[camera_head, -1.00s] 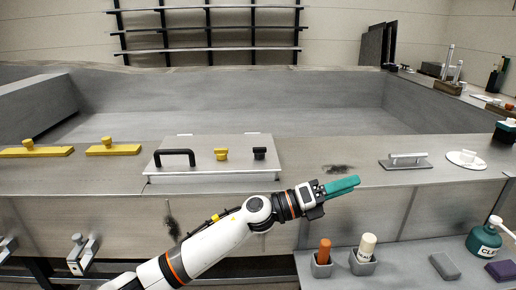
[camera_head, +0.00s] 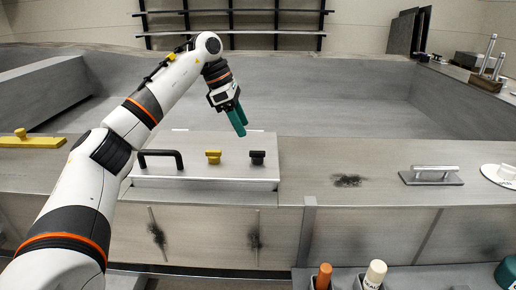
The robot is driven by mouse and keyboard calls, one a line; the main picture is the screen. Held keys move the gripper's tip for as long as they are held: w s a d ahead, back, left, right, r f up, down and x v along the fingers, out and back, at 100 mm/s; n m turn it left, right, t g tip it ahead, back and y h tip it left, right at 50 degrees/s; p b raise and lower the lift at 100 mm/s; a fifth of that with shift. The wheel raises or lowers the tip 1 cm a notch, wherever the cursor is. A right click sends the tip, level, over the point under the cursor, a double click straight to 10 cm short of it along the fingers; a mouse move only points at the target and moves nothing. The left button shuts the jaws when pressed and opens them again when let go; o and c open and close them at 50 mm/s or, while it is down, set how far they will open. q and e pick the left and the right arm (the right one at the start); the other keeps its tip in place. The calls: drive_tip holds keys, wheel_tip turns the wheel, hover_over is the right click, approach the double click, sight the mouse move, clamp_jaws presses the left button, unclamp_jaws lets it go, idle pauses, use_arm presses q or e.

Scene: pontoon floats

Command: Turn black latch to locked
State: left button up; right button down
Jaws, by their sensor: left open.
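The black latch (camera_head: 257,157) is a small dark knob near the right end of a grey metal hatch lid (camera_head: 215,181) on the front ledge. A yellow latch (camera_head: 213,156) stands to its left, and a black bar handle (camera_head: 160,153) is further left on the same lid. My left gripper (camera_head: 239,121), with teal fingers, is above and slightly behind the black latch, pointing down. Its fingers are slightly apart, with nothing seen between them, and do not touch the latch. My right gripper is not in view.
A deep grey basin (camera_head: 330,90) lies behind the ledge. A grey handle plate (camera_head: 431,176) and a white disc (camera_head: 502,174) sit at the right. An orange-capped bottle (camera_head: 323,276) and a white-capped bottle (camera_head: 375,273) stand below. The ledge around the dark smudge (camera_head: 347,181) is clear.

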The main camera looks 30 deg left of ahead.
sight(255, 152)
use_arm(q)
drive_tip(key=x, duration=0.6)
drive_tip(key=shift+w+a+p, duration=0.1)
drive_tip(key=shift+p, duration=0.2)
drive_tip(key=x, duration=0.3)
drive_tip(key=shift+w+f, duration=0.1)
drive_tip(key=shift+f, duration=0.15)
drive_tip(key=shift+w+f, duration=0.1)
drive_tip(key=shift+f, duration=0.05)
drive_tip(key=shift+c, duration=0.3)
drive_tip(key=c, duration=0.9)
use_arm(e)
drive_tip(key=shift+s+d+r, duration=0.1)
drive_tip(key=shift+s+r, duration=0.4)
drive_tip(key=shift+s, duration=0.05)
